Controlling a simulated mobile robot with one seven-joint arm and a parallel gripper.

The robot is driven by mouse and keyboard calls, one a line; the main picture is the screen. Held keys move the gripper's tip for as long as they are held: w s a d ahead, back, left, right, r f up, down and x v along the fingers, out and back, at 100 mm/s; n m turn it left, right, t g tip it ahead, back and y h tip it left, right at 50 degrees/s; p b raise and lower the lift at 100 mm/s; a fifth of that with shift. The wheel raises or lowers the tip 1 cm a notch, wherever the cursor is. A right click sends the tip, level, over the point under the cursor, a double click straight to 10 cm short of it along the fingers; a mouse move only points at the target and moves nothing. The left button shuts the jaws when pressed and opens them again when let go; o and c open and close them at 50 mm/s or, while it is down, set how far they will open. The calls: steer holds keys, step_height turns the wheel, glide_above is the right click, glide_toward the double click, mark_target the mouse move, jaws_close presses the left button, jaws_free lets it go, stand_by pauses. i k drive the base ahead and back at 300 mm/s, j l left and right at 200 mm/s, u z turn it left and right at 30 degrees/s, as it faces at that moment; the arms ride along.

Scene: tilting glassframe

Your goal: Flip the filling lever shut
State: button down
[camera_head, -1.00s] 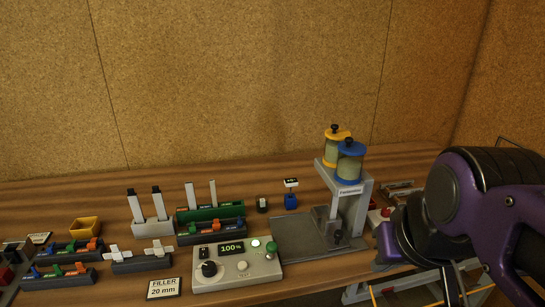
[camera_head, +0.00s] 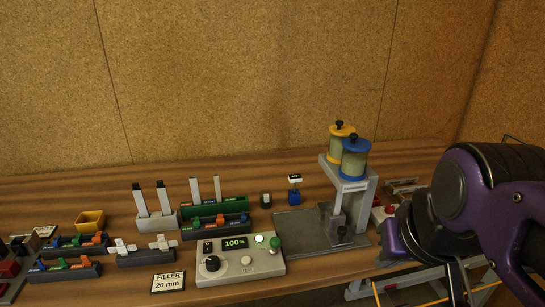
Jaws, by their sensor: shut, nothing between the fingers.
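The filling machine stands right of the middle, a grey upright (camera_head: 356,200) bearing a yellow-capped container and a blue-capped container (camera_head: 354,160). A small pale grey upright piece (camera_head: 334,217), possibly the filling lever, shows low at the machine's front, above its dark base plate (camera_head: 295,228). It is too small to tell its exact position. My purple and black arm (camera_head: 465,190) fills the right side, to the right of the machine and apart from it. Its lower parts run toward the bottom edge. I cannot make out my gripper's fingers.
A control box (camera_head: 238,262) with a lit 100% display, a black knob and a green button sits front middle. A FILLER 20 mm sign (camera_head: 168,282) lies beside it. Block racks and a yellow tray (camera_head: 90,220) stand at left. Cork walls close the back and right.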

mark_target(275, 242)
steer(key=u, duration=0.7)
steer(key=j+z, duration=0.2)
